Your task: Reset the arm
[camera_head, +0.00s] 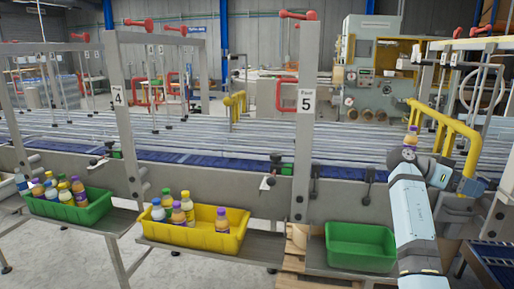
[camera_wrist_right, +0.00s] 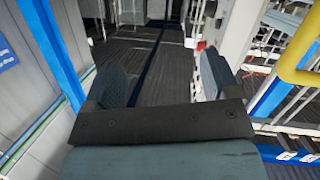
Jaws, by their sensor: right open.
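My right arm rises at the right of the head view, with its gripper (camera_head: 405,155) at the height of the conveyor. In the right wrist view the two fingers of this gripper (camera_wrist_right: 162,84) stand apart with nothing between them. A bottle with an orange body and purple cap (camera_head: 410,138) shows just above the gripper in the head view. It appears to be behind the gripper; its base is hidden and I cannot tell what it rests on. My left gripper is not in view.
An empty green bin (camera_head: 361,260) sits on the shelf left of my arm. A yellow bin (camera_head: 190,236) and another green bin (camera_head: 70,212) hold several bottles. Grey posts and a yellow guard rail (camera_head: 447,122) stand along the conveyor (camera_head: 240,165).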

